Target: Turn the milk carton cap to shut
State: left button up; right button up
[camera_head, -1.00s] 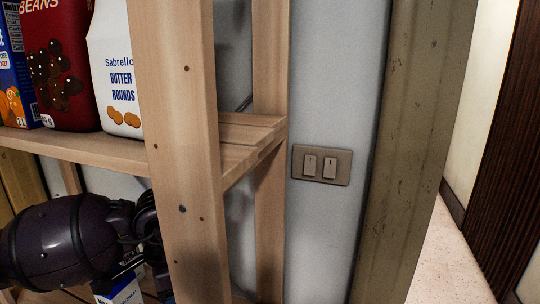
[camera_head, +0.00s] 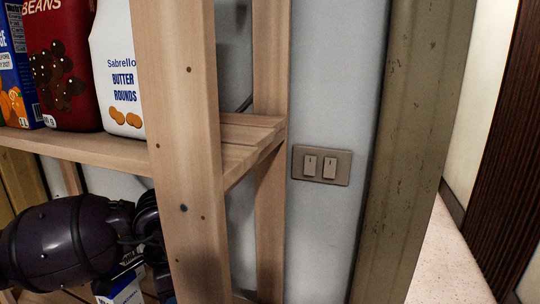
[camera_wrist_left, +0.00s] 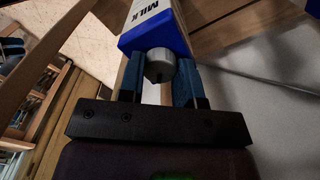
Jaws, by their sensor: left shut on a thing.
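The milk carton (camera_wrist_left: 153,22) shows in the left wrist view, with a white and blue body and the word MILK on it. Its grey round cap (camera_wrist_left: 159,67) sits at the end facing the camera, between the two blue fingers of my left gripper (camera_wrist_left: 160,70), which is shut on it. In the head view, a small white and blue part of the carton (camera_head: 124,290) shows low on the left, below my dark left wrist. The cap and fingertips are hidden there. My right gripper is in neither view.
A wooden shelf post (camera_head: 184,150) stands just right of my left wrist. The shelf board (camera_head: 85,149) above my arm holds a Butter Rounds container (camera_head: 118,75), a red beans container (camera_head: 62,70) and a blue box (camera_head: 14,75). A light switch (camera_head: 321,165) is on the wall.

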pick_arm(q)
jog(key=shift+d+f, duration=0.1)
jog(key=shift+w+d+f, duration=0.1)
jog(key=shift+w+f, duration=0.05)
jog(key=shift+w, duration=0.2)
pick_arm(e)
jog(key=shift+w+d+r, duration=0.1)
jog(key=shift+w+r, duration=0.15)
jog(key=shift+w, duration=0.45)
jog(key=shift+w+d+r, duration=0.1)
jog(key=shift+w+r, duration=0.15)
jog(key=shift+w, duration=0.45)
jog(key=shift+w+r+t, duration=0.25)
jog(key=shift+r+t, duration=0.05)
pick_arm(q)
jog(key=shift+f, duration=0.1)
jog(key=shift+f, duration=0.1)
jog(key=shift+m+b, duration=0.3)
jog(key=shift+b, duration=0.45)
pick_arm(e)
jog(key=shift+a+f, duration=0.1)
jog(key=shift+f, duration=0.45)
pick_arm(q)
jog(key=shift+b, duration=0.75)
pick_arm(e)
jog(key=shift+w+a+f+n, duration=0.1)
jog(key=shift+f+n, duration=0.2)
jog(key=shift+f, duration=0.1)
